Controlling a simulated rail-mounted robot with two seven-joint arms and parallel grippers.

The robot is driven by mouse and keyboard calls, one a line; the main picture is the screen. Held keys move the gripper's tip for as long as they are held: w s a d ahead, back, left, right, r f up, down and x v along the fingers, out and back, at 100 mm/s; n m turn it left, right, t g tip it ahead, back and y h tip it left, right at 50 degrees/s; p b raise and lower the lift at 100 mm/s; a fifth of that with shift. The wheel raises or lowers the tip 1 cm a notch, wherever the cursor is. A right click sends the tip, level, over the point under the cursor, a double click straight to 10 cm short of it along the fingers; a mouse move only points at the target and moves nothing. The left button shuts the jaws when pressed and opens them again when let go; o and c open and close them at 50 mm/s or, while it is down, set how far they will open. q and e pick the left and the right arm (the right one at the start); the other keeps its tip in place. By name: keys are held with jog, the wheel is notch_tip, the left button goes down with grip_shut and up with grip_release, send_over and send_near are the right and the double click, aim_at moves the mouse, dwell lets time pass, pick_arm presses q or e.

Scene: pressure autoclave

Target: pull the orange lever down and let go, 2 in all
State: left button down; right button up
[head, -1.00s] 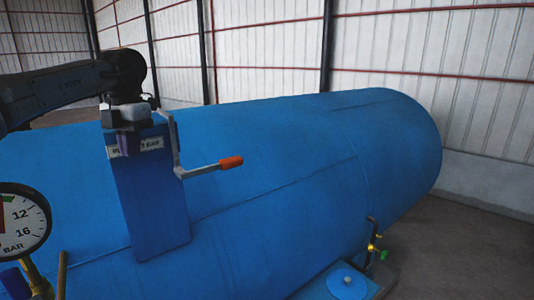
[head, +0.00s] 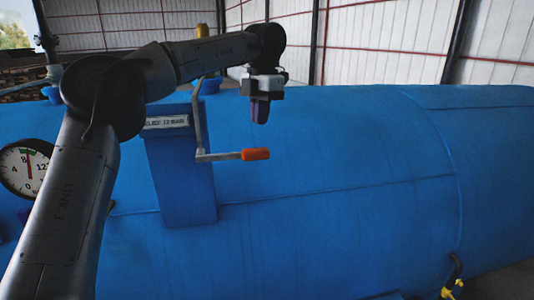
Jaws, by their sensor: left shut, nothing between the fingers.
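The orange lever grip (head: 255,154) sits at the end of a grey crank (head: 200,125) on the right side of a blue upright box (head: 182,190). The crank arm hangs down and the grip points right, roughly level. My left gripper (head: 260,112) points down and is shut and empty. In the picture it is just above the orange grip, with a gap between them; the depth between them is hard to judge. My right gripper is not in view.
The large blue autoclave vessel (head: 340,200) fills the middle behind the box. A round pressure gauge (head: 22,170) is at the left, partly behind my left arm. A yellow and black valve fitting (head: 453,285) is at the lower right. The space right of the grip is clear.

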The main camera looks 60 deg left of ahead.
aim_at(259, 148)
pick_arm(q)
jog(key=shift+s, duration=0.1)
jog(key=shift+f, duration=0.15)
jog(key=shift+s+f, duration=0.15)
jog(key=shift+f, duration=1.55)
jog(key=shift+s+f, duration=0.15)
jog(key=shift+f, duration=1.6)
jog(key=shift+f+b, duration=1.2)
jog(key=shift+f, duration=0.95)
